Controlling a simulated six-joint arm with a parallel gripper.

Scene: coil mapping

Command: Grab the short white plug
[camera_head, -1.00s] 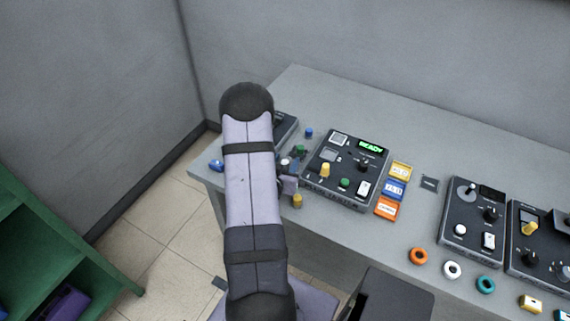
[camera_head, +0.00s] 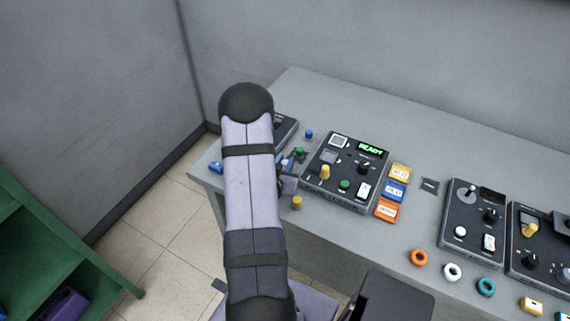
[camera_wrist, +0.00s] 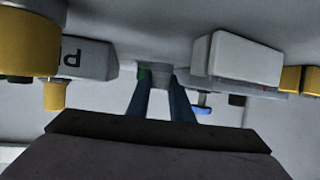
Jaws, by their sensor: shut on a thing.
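My gripper (camera_wrist: 160,92) shows in the wrist view as two dark blue fingers, shut on a small pale piece (camera_wrist: 160,75) between their tips. It appears to be the short white plug, though the fingers hide much of it. In the head view my gripper (camera_head: 287,163) is low over the table's left end, partly hidden behind my arm. The plug cannot be made out clearly there.
A green plug (camera_head: 300,152), a blue plug (camera_head: 309,134) and a yellow plug (camera_head: 297,202) stand close by. The control box (camera_head: 345,170) with a READY display is just right. Coloured labels (camera_head: 396,190) and rings (camera_head: 452,271) lie farther right.

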